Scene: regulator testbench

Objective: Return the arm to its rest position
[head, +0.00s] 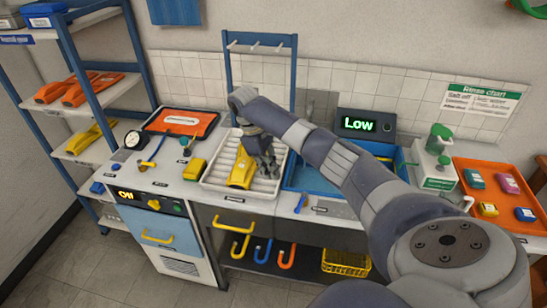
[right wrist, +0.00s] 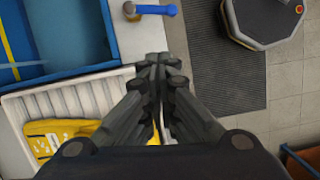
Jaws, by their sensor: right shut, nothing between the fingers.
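My right arm reaches in from the right in the head view and ends over the white ribbed tray (head: 213,172). The right gripper (head: 266,170) points down there, shut and empty, beside a yellow device (head: 242,172) lying in the tray. In the right wrist view its dark fingers (right wrist: 160,68) are together over the tray's edge. That view also shows the tray (right wrist: 60,103) and part of the yellow device (right wrist: 45,132), partly hidden by the gripper. My left gripper is in no view.
A blue basin (right wrist: 55,35) adjoins the tray; the forearm partly covers it in the head view. A display reading "Low" (head: 358,124) stands behind. A blue rack frame (head: 230,75) rises behind the tray. An orange tray (head: 465,165) is at right, shelves (head: 105,95) at left.

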